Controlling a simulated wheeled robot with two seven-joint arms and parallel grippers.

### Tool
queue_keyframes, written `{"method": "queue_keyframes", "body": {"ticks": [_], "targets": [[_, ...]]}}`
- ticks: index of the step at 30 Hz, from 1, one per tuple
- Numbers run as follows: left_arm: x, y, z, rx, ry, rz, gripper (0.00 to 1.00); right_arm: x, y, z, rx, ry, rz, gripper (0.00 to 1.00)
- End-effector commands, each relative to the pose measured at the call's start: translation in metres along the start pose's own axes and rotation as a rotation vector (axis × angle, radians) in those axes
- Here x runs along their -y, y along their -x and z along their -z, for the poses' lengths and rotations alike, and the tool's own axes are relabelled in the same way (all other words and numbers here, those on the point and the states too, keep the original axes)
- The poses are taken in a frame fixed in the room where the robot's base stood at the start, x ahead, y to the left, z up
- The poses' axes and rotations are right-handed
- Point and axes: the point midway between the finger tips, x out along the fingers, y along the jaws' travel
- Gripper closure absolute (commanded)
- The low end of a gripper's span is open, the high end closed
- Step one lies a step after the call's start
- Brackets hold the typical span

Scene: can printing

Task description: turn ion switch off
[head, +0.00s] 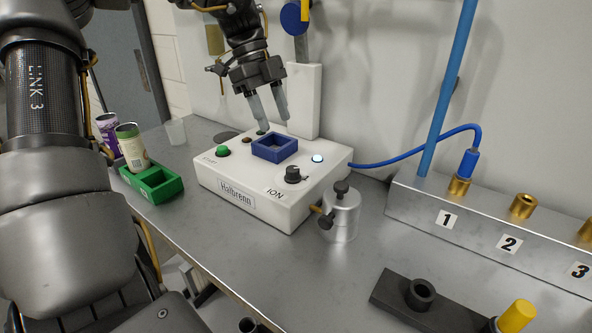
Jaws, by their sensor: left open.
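The white box labelled Halbrenn (240,190) stands on the metal bench. Its black ION knob (293,174) is on the top face near the front right, beside the ION label. Which way the knob points is hard to tell. A pale bluish-white lamp (317,159) behind it glows. My left gripper (275,126) is open and empty, pointing down over the back of the box, behind the blue square holder. It is apart from the ION knob, up and to the left of it. My right gripper is not in view.
A blue square holder (258,153) and a green button (222,151) are on the box. A metal canister (342,217) stands close to its right front. Cans and a green holder (172,190) are at left. A blue cable (405,153) runs to a numbered rail (480,236).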

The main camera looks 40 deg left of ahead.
Motion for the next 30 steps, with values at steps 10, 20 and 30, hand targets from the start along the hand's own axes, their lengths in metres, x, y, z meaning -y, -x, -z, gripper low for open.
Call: {"method": "queue_keyframes", "body": {"ticks": [10,20,30], "targets": [[0.000,-0.012,-0.004,-0.001,0.000,-0.002,0.50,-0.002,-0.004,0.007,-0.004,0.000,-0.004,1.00],[-0.001,-0.068,-0.004,-0.003,-0.001,-0.005,0.50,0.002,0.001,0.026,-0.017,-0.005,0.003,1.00],[-0.001,-0.111,-0.003,-0.001,0.001,-0.002,0.50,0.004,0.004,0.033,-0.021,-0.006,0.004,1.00]]}}
